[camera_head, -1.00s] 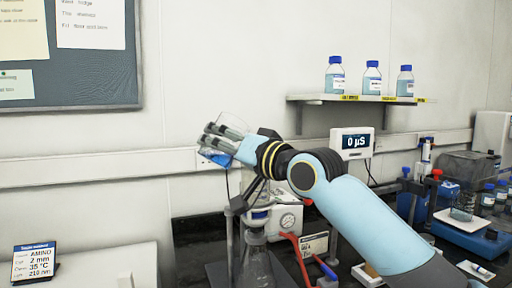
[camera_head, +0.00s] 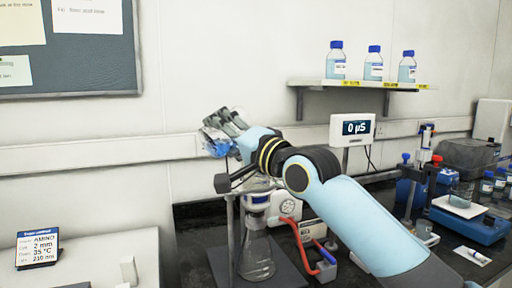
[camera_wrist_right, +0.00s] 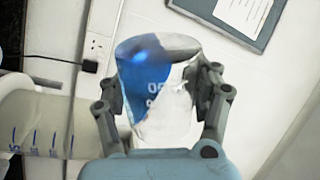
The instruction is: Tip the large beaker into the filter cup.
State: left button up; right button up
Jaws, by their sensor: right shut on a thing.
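My right gripper (camera_head: 222,128) is shut on the large beaker (camera_head: 213,143), a clear vessel with blue liquid. It holds the beaker tilted in the air, up and left of the filter cup. In the right wrist view the beaker (camera_wrist_right: 158,95) sits between the fingers (camera_wrist_right: 160,108), with blue liquid along one side. The filter cup (camera_head: 257,202) stands on a clear conical flask (camera_head: 257,256), partly hidden by my right arm. A pale cylinder with blue marks (camera_wrist_right: 40,128) lies at the left of the right wrist view; I cannot tell whether it is the cup. My left gripper is not in view.
A stand post (camera_head: 231,225) rises beside the flask. A red hose (camera_head: 299,245) runs at its right. A conductivity display (camera_head: 352,129) and a shelf with blue-capped bottles (camera_head: 373,64) are at the back right. An AMINO sign (camera_head: 38,248) stands on the left bench.

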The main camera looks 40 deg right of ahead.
jog(key=shift+d+f+m, duration=0.1)
jog(key=shift+f+m, duration=0.05)
jog(key=shift+m, duration=0.65)
jog(key=shift+d+r+m+h+p, duration=0.3)
jog(key=shift+d+r+m+p, duration=0.1)
jog(key=shift+m+p, duration=0.35)
jog(key=shift+d+m, duration=0.15)
jog(key=shift+m, duration=0.1)
jog(key=shift+r+p, duration=0.1)
jog(key=shift+p, duration=0.3)
